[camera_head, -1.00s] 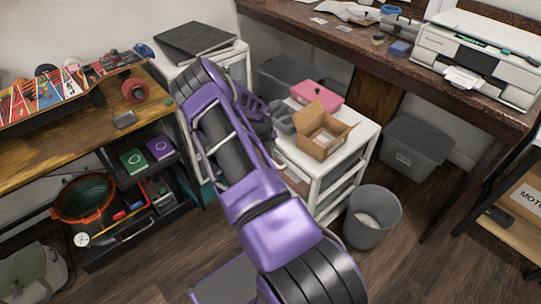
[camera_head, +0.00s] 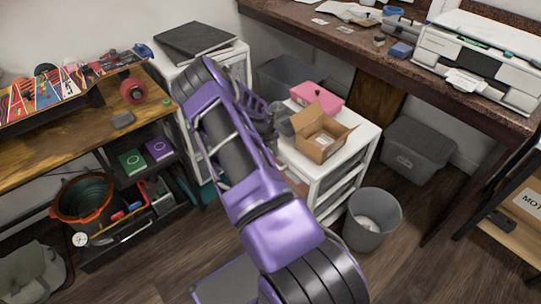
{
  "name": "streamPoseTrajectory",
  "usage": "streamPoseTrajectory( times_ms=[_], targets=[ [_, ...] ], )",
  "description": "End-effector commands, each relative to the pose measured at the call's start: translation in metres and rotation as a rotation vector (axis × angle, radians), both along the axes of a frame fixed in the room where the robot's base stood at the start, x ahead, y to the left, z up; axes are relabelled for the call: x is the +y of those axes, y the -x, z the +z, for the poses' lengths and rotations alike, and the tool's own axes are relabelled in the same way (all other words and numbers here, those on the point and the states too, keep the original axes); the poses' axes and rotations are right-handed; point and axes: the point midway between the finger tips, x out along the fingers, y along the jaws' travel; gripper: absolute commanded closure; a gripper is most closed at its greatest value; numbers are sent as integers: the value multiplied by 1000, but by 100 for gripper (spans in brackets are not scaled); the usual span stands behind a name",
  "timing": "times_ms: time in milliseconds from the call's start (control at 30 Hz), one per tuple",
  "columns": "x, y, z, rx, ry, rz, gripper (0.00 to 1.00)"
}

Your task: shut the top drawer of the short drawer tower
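The short drawer tower (camera_head: 367,138) is white with grey drawers and stands right of the middle, beyond my arm. A brownish strip shows at its near left edge, just beside my arm. My arm hides most of that side, so I cannot tell how far the top drawer stands open. My gripper (camera_head: 277,118) is at the tower's left, near the height of its top, largely behind my purple forearm. Its fingers are not clear, and I cannot tell whether it touches the drawer.
An open cardboard box (camera_head: 322,140) and a pink box (camera_head: 318,96) sit on the tower. A grey bin (camera_head: 372,220) stands close at its front right. A taller white tower (camera_head: 240,62) is behind my arm. A wooden bench (camera_head: 60,142) is at left, a desk (camera_head: 330,40) behind.

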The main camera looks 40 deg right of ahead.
Motion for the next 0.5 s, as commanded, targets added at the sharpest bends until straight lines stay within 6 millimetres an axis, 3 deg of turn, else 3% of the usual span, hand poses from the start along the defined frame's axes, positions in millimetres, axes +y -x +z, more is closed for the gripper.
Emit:
streamPoseTrajectory(
  times_ms=[233,500],
  targets=[
    [3,-1,16,-1,1,1,55],
    [15,0,78,-4,1,3,55]
  ],
)
